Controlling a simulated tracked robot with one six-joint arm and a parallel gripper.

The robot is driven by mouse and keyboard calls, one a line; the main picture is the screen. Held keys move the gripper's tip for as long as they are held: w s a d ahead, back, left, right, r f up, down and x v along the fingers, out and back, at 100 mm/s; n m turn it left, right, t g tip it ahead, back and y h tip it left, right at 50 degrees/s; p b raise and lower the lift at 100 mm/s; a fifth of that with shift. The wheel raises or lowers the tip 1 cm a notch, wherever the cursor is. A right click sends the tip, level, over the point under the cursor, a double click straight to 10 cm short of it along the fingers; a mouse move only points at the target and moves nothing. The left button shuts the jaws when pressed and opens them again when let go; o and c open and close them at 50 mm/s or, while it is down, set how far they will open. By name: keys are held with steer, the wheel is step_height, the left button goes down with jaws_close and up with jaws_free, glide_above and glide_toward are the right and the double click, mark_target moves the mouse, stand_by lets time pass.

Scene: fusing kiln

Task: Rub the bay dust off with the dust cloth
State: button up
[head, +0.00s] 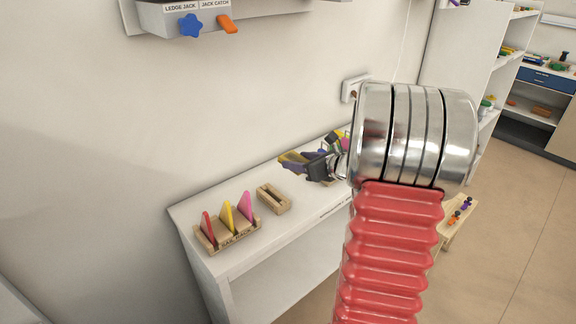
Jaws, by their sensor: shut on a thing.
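My gripper (306,166) is small and partly blurred against the white shelf, left of my arm's metal joint. It is shut on a mustard-yellow, folded-looking thing that seems to be the dust cloth (291,158). The thing sits just above the back part of the shelf top; I cannot tell whether it touches the surface. Dark and purple parts show around the jaws, and I cannot tell them all apart. No bay dust can be made out; my arm hides part of the shelf.
The white shelf (240,270) runs along the wall. On it stand a wooden rack (238,242) with red, yellow and pink pieces and an empty-looking wooden holder (273,198). A wall ledge (165,18) carries a blue star and an orange piece.

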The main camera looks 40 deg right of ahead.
steer(key=w+a+r+n+y, duration=0.1)
steer(key=w+a, duration=0.2)
steer(key=a, duration=0.9)
steer(key=w+a+r+n+y, duration=0.1)
steer(key=w+a+r, duration=0.1)
steer(key=a, duration=1)
steer(key=w+a+r+n+y, duration=0.1)
steer(key=w+a, duration=0.4)
steer(key=a, duration=0.7)
steer(key=shift+a+r+g+y, duration=0.3)
steer(key=shift+a+r+g, duration=0.1)
steer(key=shift+r, duration=0.15)
steer(key=shift+d, duration=0.1)
